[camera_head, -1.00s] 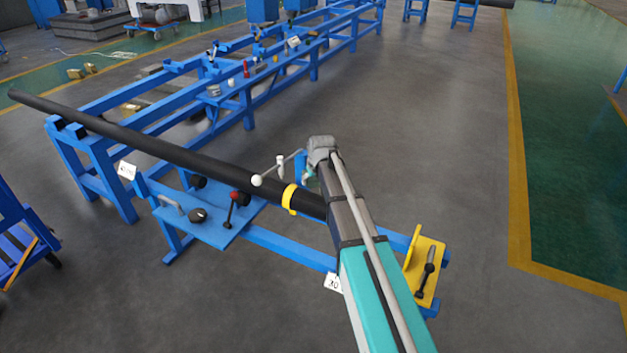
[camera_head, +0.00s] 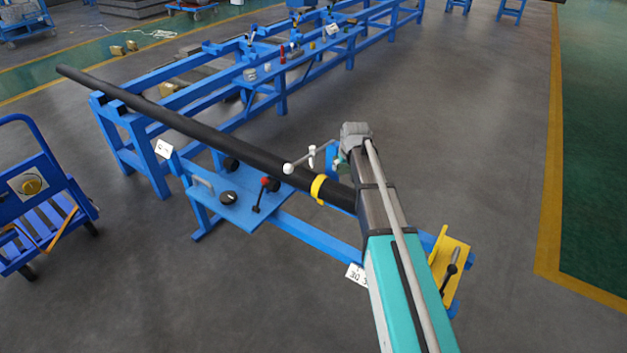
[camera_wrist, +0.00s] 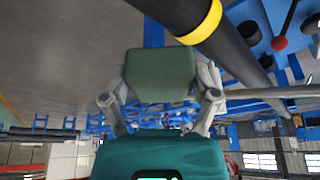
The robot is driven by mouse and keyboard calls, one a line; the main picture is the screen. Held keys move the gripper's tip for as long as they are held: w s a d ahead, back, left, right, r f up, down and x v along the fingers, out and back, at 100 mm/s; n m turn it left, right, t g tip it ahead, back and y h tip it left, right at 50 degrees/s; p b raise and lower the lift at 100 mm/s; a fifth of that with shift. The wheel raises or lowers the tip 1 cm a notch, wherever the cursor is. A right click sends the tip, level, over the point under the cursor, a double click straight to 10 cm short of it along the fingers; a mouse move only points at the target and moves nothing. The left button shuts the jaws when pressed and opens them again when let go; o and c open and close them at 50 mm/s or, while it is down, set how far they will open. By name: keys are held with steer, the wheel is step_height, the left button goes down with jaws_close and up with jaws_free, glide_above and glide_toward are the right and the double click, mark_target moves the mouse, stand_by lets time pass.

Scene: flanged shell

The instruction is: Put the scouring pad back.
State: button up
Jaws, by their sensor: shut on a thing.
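The scouring pad (camera_wrist: 160,74) is a dark green block in the wrist view, held between the two grey fingers of my gripper (camera_wrist: 160,96). The fingers press on its left and right sides, and it is clear of any surface in that view. In the head view my gripper (camera_head: 342,160) is at the far end of my arm, beyond the near end of the long dark pipe, and mostly hidden by my own wrist. The pad cannot be made out clearly there.
The dark pipe (camera_head: 200,125) lies across a blue stand, with a yellow band (camera_head: 318,189) around it. A blue plate (camera_head: 233,203) carries a red-knobbed lever. A long blue rack (camera_head: 285,98) holds several small items. A blue cart (camera_head: 45,210) stands left. Floor to the right is clear.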

steer(key=shift+r, duration=0.15)
step_height(320, 180, up, 26)
steer(key=p, duration=2.6)
steer(key=shift+a, duration=0.1)
